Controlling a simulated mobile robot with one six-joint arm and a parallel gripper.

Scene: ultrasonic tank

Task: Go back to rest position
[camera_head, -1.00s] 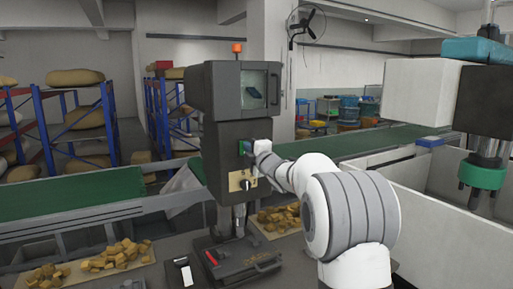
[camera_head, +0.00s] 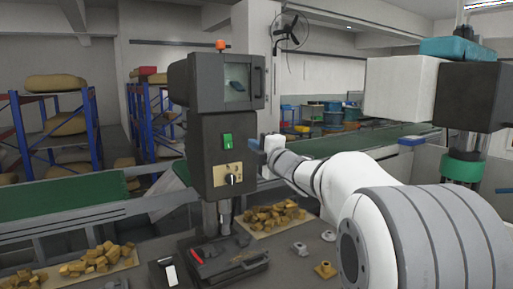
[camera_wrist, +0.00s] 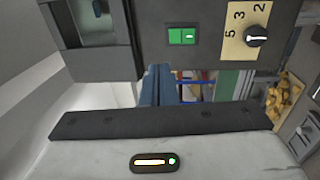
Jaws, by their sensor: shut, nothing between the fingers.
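The dark grey machine (camera_head: 207,140) stands on the bench with a window in its upper part. Its green switch (camera_head: 227,140) and its pale panel with a black dial (camera_head: 232,179) are in clear sight in the head view. The wrist view also shows the green switch (camera_wrist: 182,36) and the dial (camera_wrist: 255,37). My gripper (camera_head: 258,143) is to the right of the machine in the head view, apart from the switch. The fingers (camera_wrist: 157,85) are shut and empty in the wrist view, below the switch.
Trays of yellow-brown chunks (camera_head: 277,218) lie on the bench, with a dark case (camera_head: 225,259) and small metal parts (camera_head: 325,270). A green conveyor (camera_head: 65,197) runs behind. A white block (camera_head: 400,88) hangs at right, near my arm.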

